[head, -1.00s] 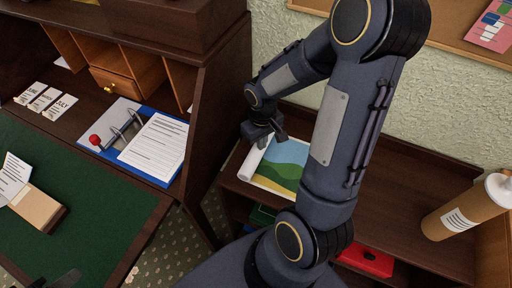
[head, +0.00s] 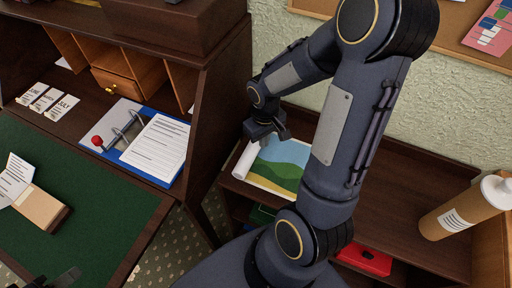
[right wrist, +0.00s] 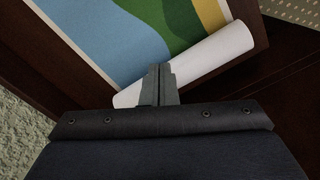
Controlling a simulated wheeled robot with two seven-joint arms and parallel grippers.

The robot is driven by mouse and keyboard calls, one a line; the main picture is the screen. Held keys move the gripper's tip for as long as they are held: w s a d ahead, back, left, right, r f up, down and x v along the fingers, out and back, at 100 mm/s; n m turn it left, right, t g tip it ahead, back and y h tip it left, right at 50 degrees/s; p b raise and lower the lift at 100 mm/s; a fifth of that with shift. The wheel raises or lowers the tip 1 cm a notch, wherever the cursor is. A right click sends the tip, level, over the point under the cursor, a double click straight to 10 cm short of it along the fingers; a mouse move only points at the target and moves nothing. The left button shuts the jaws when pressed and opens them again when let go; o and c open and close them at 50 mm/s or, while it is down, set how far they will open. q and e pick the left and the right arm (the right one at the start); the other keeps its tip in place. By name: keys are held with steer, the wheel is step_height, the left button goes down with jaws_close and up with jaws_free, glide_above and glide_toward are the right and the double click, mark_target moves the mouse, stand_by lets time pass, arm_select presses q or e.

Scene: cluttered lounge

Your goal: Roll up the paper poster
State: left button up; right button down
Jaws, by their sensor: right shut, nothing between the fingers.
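The paper poster (head: 283,165) lies on the dark wooden shelf top, showing blue, green and yellow landscape bands. Its left edge is curled into a white roll (head: 247,161); the rest lies flat. In the right wrist view the flat poster (right wrist: 140,30) fills the upper part, and the white roll (right wrist: 205,58) runs slantwise across the middle. My right gripper (head: 265,139) is at the far end of the roll. In the wrist view its fingertips (right wrist: 158,72) are together and empty, overlapping the roll; contact is unclear. A dark bit at the lower left of the head view may be my left gripper (head: 62,279).
A red box (head: 364,260) is on the shelf below. The desk at left holds a blue binder (head: 157,172) and papers. My right arm covers part of the shelf.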

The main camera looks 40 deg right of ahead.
mark_target(254, 145)
steer(key=shift+w, duration=0.15)
steer(key=shift+w+a+f+b, duration=0.3)
steer(key=shift+w+b, duration=0.05)
steer(key=shift+w, duration=0.1)
steer(key=shift+w+a+f+b, duration=0.2)
steer(key=shift+w+a, duration=0.15)
steer(key=shift+w, duration=0.25)
steer(key=shift+w+a+f+b, duration=0.15)
steer(key=shift+w+a, duration=0.15)
steer(key=shift+w, duration=0.25)
steer(key=shift+f, duration=0.15)
steer(key=shift+s, duration=0.1)
steer(key=shift+s+d, duration=0.2)
steer(key=shift+s+d+b, duration=0.3)
steer(key=shift+s, duration=0.35)
steer(key=shift+s+d, duration=0.25)
steer(key=shift+s, duration=0.15)
